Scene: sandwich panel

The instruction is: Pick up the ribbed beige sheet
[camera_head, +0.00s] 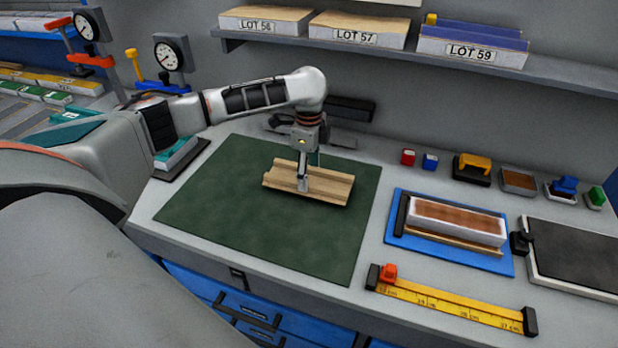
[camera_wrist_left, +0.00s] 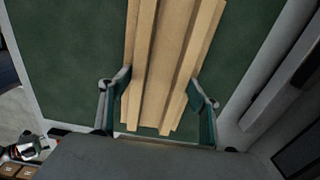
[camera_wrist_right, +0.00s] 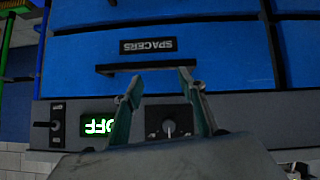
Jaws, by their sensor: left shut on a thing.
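The ribbed beige sheet (camera_head: 334,188) is over the green mat (camera_head: 230,240) in the head view, long side running left to right. It looks flat and level; I cannot tell whether it touches the mat. My left gripper (camera_head: 303,184) points down at the sheet's middle and is shut on it across its width. In the left wrist view, the sheet (camera_wrist_left: 158,60) runs between the two fingers of the left gripper (camera_wrist_left: 160,86), with one finger against each long edge. My right gripper (camera_wrist_right: 160,82) shows only in its wrist view, open and empty before a blue drawer front.
Right of the mat, a blue tray (camera_head: 400,236) holds a brown-topped white block (camera_head: 455,222). A yellow ruler (camera_head: 450,302) lies at the bench's front. A shelf (camera_head: 560,72) with labelled LOT stacks (camera_head: 360,32) hangs above. Two dial gauges (camera_head: 168,54) stand at the left.

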